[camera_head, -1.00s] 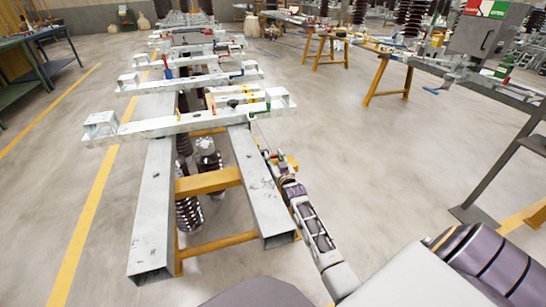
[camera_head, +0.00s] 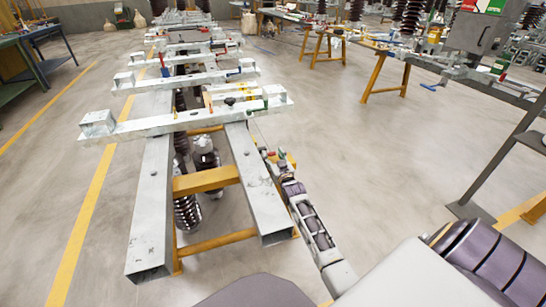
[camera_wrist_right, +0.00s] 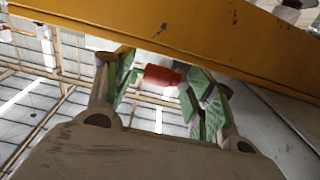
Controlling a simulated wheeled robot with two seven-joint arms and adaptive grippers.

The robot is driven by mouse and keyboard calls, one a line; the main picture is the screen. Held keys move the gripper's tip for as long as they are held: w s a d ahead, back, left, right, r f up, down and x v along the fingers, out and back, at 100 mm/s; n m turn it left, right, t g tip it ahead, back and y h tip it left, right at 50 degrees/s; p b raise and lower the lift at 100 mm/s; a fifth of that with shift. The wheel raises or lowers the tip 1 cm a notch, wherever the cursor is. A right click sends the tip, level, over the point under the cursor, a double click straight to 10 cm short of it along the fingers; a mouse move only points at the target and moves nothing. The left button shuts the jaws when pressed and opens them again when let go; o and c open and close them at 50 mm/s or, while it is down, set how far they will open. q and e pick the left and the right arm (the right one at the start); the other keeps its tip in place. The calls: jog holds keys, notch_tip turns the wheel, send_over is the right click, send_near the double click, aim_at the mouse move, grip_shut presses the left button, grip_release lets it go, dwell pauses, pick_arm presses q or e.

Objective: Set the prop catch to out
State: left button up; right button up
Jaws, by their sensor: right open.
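My right gripper (camera_head: 278,163) reaches in from the lower right, beside the right-hand rail of the near steel frame. In the right wrist view the gripper (camera_wrist_right: 160,83) is open, with green pads on its fingers. A small red cylindrical part (camera_wrist_right: 162,77) shows between the open fingers, just below a yellow beam; it may be the prop catch's handle, but I cannot tell. Whether a pad touches it is unclear. The catch's setting cannot be read. My left gripper is out of view.
The yellow beam (camera_wrist_right: 200,40) crosses close above the fingers. The near frame has grey steel rails (camera_head: 255,185), a yellow cross-member (camera_head: 207,181) and dark ribbed insulators (camera_head: 187,213) below. Open floor (camera_head: 360,150) lies to its right. A workbench (camera_head: 383,75) stands further back.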

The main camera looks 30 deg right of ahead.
jog(key=shift+s+a+r, duration=0.1)
jog(key=shift+s+a, duration=0.05)
jog(key=shift+s, duration=0.45)
jog(key=shift+s+a, duration=0.15)
jog(key=shift+s, duration=0.35)
jog(key=v, duration=0.9)
jog(key=shift+s, duration=0.2)
